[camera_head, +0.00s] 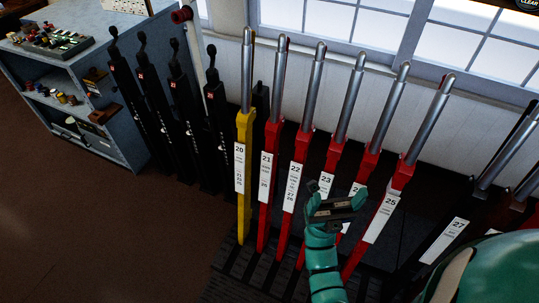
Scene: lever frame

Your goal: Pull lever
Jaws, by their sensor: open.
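A row of levers stands upright in the lever frame. The yellow lever (243,130) is labelled 20. Red levers 21 (269,160), 22 (298,160), 23 (331,160) and 25 (395,180) stand to its right, with steel handles on top. Another red lever (374,150) stands between 23 and 25, its label partly hidden by my gripper. My gripper (339,196) is open and empty, low in front of levers 23 to 25, well below their handles. I cannot tell whether it touches any lever.
Black levers (180,95) stand at the left, and dark levers including 27 (447,240) lean at the right. A grey shelf unit (110,125) with small items stands at the far left. A window (370,25) is behind. The brown floor (90,230) at the lower left is clear.

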